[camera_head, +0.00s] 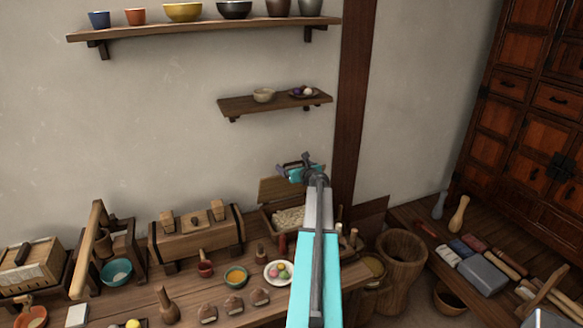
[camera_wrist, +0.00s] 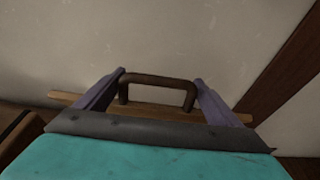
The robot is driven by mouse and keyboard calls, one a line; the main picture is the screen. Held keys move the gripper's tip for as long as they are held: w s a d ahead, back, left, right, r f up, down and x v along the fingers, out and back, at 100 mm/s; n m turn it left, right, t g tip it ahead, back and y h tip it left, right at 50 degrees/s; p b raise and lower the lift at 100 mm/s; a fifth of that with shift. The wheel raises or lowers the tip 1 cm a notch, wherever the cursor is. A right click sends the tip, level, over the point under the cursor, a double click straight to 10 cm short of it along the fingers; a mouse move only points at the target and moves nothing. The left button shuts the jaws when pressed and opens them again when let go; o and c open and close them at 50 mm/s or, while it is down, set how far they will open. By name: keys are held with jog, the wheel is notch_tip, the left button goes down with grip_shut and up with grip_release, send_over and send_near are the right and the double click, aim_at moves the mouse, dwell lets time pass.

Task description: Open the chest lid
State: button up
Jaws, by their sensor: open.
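The wooden chest (camera_head: 268,220) stands at the back of the workbench, with pale contents showing inside it. Its lid (camera_head: 276,189) is raised at the back, so the chest stands open. My gripper (camera_head: 298,168) is above the chest by the lid's upper part, and my forearm hides the chest's right side. In the wrist view, a dark handle (camera_wrist: 158,78) shows between the two purple fingers of my gripper (camera_wrist: 160,83). The fingers are apart, one on each side of the handle, and not closed on it. The lid's wooden edge (camera_wrist: 72,98) runs behind them.
A shelf (camera_head: 275,104) is on the wall above. A wooden mortar (camera_head: 402,262) stands to the right.

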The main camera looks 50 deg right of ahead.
jog(key=b+v, duration=0.2)
jog(key=v, duration=0.8)
jog(key=shift+s+a, duration=0.2)
jog(key=shift+c, duration=0.5)
